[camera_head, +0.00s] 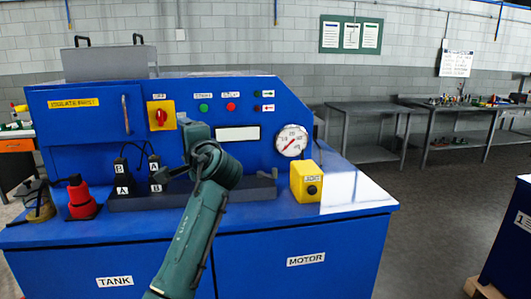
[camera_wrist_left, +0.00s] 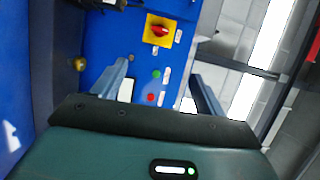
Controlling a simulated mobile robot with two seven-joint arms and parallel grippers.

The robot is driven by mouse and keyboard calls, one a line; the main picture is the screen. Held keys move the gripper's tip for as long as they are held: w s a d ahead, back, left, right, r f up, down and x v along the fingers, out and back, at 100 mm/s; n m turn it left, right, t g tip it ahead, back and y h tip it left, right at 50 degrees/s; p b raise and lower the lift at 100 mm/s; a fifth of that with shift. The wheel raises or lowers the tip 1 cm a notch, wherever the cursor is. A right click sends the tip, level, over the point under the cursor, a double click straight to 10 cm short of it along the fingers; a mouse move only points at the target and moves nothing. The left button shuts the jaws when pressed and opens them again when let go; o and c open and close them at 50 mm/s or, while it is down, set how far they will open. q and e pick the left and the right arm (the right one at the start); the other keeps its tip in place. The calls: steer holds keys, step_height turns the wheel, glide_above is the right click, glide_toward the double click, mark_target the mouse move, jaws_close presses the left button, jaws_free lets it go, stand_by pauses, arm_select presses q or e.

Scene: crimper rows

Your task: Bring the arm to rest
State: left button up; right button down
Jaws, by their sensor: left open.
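My left arm rises from the bottom middle of the head view, in front of the blue hydraulic bench (camera_head: 250,245). Its hand is folded near the control panel, and its fingers are mostly hidden behind the wrist there. In the left wrist view my left gripper (camera_wrist_left: 158,72) is open with nothing between its fingers. Beyond the fingers that view shows the blue panel, the red rotary switch on a yellow plate (camera_wrist_left: 159,30), a green button (camera_wrist_left: 156,74) and a red button (camera_wrist_left: 151,97). My right gripper is in neither view.
On the bench top stand a red bottle-like object (camera_head: 81,198), black connector blocks marked A and B (camera_head: 121,190), and a yellow box with a black knob (camera_head: 306,183). A round gauge (camera_head: 291,141) is on the panel. Grey tables (camera_head: 365,108) stand behind; the floor between is clear.

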arm_select(q)
steer(key=s+a+f+n+g+h, duration=0.2)
steer(key=s+f, duration=0.3)
steer(key=f, duration=0.4)
steer(key=s+a+f+n+g+h, duration=0.15)
steer(key=s+f, duration=0.35)
steer(key=f, duration=0.5)
steer(key=s+a+f+n+g+h, duration=0.1)
steer(key=s+f+n+g, duration=0.1)
steer(key=s+f, duration=0.5)
steer(key=s+d+f+n+g+h, duration=0.15)
steer(key=s+f, duration=0.25)
steer(key=s, duration=0.5)
steer(key=s+f+n+g+h, duration=0.15)
steer(key=s+f, duration=0.25)
steer(key=s, duration=0.5)
steer(key=s+f+n+g+h, duration=0.1)
steer(key=s+f+g+h, duration=0.2)
steer(key=s, duration=0.6)
steer(key=w+d+f+t+h, duration=0.1)
steer(key=w+d+f+t, duration=0.1)
steer(key=f, duration=0.3)
steer(key=w+d+f+m+t+h, duration=0.1)
steer(key=w+d+f+t, duration=0.1)
steer(key=d+f+t, duration=0.2)
step_height(320, 180, down, 2)
steer(key=shift+w+f, duration=0.1)
steer(key=shift+w, duration=0.3)
